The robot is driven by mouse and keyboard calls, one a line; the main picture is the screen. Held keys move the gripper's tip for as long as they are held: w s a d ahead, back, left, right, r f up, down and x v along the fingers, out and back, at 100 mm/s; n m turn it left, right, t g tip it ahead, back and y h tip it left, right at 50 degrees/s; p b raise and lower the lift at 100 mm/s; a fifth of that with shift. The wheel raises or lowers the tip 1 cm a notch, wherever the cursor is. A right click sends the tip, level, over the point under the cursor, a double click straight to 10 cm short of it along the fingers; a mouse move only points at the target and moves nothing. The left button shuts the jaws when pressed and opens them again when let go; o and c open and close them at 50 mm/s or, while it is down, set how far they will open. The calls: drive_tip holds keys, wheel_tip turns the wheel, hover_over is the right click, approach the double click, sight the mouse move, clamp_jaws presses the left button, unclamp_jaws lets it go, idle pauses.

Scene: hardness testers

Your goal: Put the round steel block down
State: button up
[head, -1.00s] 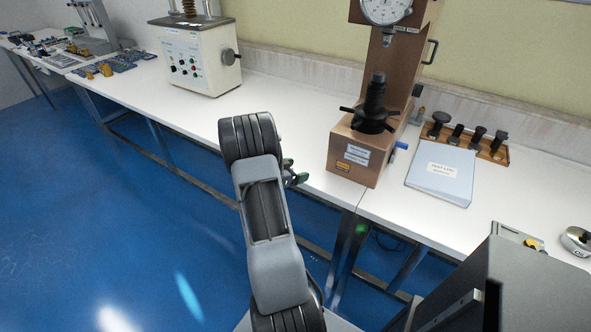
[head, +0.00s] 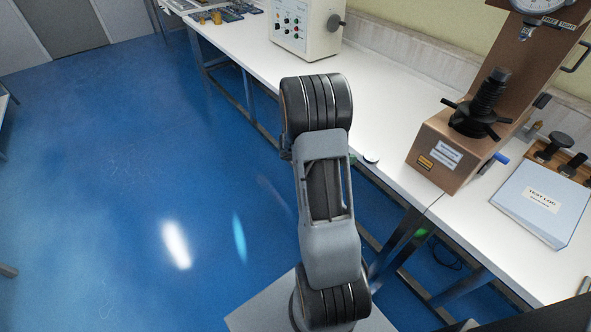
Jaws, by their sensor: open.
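A small round grey disc with a dark rim (head: 370,159) lies flat at the front edge of the white bench, just right of my arm. It looks like the round steel block, but it is small and partly covered, so I cannot be sure. My arm stands in the middle of the head view, and its upper joint hides part of the bench edge. My gripper is hidden behind the arm, so its fingers do not show.
A brown hardness tester (head: 441,158) stands on the white bench (head: 392,100), right of the disc. A blue test log folder (head: 543,203) lies farther right. A cream tester (head: 305,29) stands at the back. Blue floor is clear at left.

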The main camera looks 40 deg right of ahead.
drive_tip(key=s+a+r+n+t+y, duration=0.1)
drive_tip(key=a+r+n+t+y, duration=0.1)
drive_tip(key=a+n, duration=0.5)
drive_tip(key=s+a+r+n+t+y, duration=0.2)
drive_tip(key=a+n+y, duration=0.5)
drive_tip(key=a, duration=0.8)
drive_tip(key=s+a+r+n+t+y, duration=0.1)
drive_tip(key=a+r+n+t+y, duration=0.3)
drive_tip(key=a+n, duration=0.4)
drive_tip(key=a+r, duration=0.1)
drive_tip(key=a, duration=0.2)
drive_tip(key=shift+s+y, duration=0.4)
drive_tip(key=shift+r, duration=0.1)
